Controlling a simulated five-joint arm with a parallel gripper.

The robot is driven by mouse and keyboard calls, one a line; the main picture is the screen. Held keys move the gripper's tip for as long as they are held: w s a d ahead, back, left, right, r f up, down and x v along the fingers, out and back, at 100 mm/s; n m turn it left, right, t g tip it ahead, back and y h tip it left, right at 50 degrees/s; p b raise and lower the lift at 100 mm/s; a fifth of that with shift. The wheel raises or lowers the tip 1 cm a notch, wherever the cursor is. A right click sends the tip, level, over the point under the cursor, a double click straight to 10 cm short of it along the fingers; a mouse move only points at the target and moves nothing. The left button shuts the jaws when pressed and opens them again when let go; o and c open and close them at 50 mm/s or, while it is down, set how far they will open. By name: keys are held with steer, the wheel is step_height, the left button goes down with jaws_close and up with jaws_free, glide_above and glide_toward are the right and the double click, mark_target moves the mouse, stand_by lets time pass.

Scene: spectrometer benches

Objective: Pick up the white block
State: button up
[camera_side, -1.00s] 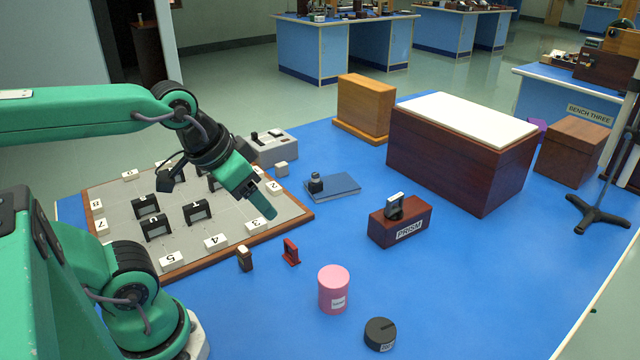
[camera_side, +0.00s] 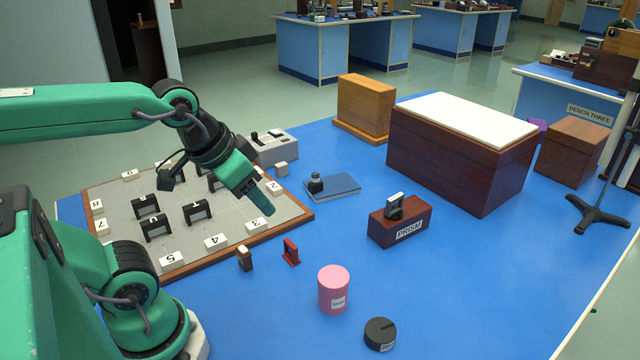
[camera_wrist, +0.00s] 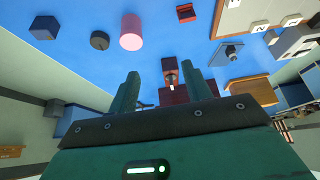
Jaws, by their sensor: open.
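A small off-white block (camera_side: 281,169) stands on the blue bench top just past the far right edge of the numbered board, near the tile marked 2. Several white numbered tiles, such as the one marked 4 (camera_side: 216,241), sit along the board's rim; I cannot tell for sure which white piece is meant. My gripper (camera_side: 262,205) hangs over the board's right part, empty, pointing down and right. In the wrist view my gripper (camera_wrist: 162,88) has its two fingers spread, with nothing between them.
The board (camera_side: 296,220) carries several black stands. A red piece (camera_side: 291,252), pink canister (camera_side: 334,289), black disc (camera_side: 380,334) and prism box (camera_side: 400,221) stand nearby. A grey switch box (camera_side: 272,147) is behind the off-white block. Blue bench is clear at front right.

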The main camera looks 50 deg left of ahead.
steer(key=w+a+r+g, duration=0.1)
steer(key=w+a+r, duration=0.2)
steer(key=w, duration=0.3)
steer(key=w+a+r+g, duration=0.1)
steer(key=w+a+r, duration=0.25)
steer(key=w, duration=0.35)
steer(key=g, duration=0.4)
glide_above(280, 165)
step_height(280, 165, down, 23)
steer(key=shift+w+d+r, duration=0.1)
steer(key=shift+w+r, duration=0.05)
steer(key=shift+a+f, duration=0.25)
steer(key=shift+f, duration=1.4)
steer(key=shift+f, duration=0.1)
